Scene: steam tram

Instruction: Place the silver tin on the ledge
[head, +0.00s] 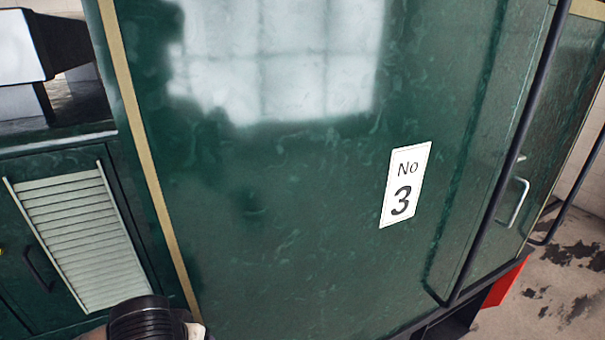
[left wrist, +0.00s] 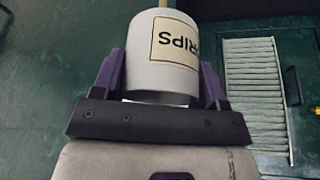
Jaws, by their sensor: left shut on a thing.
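The silver tin (left wrist: 160,58) shows in the left wrist view as a pale grey can. Its cream label appears upside down, with letters ending in "RIPS" visible. My left gripper (left wrist: 162,72) is shut on it, with one purple finger on each side. In the head view only a black part of my arm shows at the bottom edge; the tin is not visible there. A dark ledge (head: 66,134) runs along the top of the green cabinet at the left of the head view. My right gripper is in neither view.
A large green panel (head: 270,190) with a "No 3" plate (head: 405,185) fills the head view. A louvred vent (head: 75,230) and dark handle are below the ledge; the vent also shows in the left wrist view (left wrist: 255,90). A black and white block (head: 25,45) stands above the ledge.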

